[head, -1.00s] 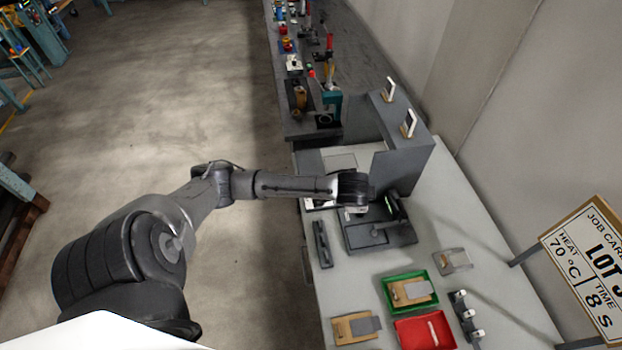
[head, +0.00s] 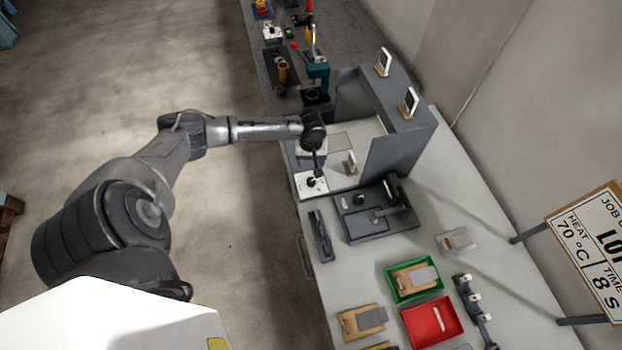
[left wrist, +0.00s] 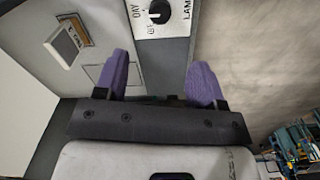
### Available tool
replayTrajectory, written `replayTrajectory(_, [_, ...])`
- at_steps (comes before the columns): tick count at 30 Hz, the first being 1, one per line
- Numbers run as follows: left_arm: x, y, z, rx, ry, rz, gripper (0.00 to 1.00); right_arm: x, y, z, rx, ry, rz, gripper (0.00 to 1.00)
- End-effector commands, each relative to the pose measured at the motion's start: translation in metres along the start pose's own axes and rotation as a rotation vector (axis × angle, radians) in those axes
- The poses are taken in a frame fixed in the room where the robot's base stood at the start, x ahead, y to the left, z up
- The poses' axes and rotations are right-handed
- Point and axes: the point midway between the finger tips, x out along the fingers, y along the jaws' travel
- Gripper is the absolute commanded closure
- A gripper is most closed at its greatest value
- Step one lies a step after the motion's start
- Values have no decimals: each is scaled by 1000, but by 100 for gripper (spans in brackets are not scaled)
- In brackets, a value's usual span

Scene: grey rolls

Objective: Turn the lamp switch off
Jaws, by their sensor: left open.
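The lamp switch (head: 309,186) is a small white plate with a black knob, at the front left edge of the grey booth on the bench. In the left wrist view its black knob (left wrist: 159,12) shows at the top edge, with "DAY" and a cut-off "LAM" lettered beside it. The knob's exact setting is too small to tell. My left gripper (head: 318,170) is just above and behind the switch in the head view. In the left wrist view its two purple fingers (left wrist: 160,76) are spread, with nothing between them, apart from the knob. My right gripper is not in view.
The booth (head: 392,150) has tall grey walls right of my left gripper. A small white panel on a stand (head: 350,163) is inside it. A dark fixture (head: 365,228), a green tray (head: 393,293) and a red tray (head: 408,335) lie nearer on the bench.

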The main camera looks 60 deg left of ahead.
Motion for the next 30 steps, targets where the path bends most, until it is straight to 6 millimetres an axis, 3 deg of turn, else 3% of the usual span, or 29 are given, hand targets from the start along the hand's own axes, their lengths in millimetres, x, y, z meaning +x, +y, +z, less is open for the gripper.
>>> replayTrajectory(18, [105, 0, 1, 0, -1, -1, 37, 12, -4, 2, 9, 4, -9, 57])
replayTrajectory(30, [129, 0, 1, 2, 0, 0, 37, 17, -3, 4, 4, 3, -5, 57])
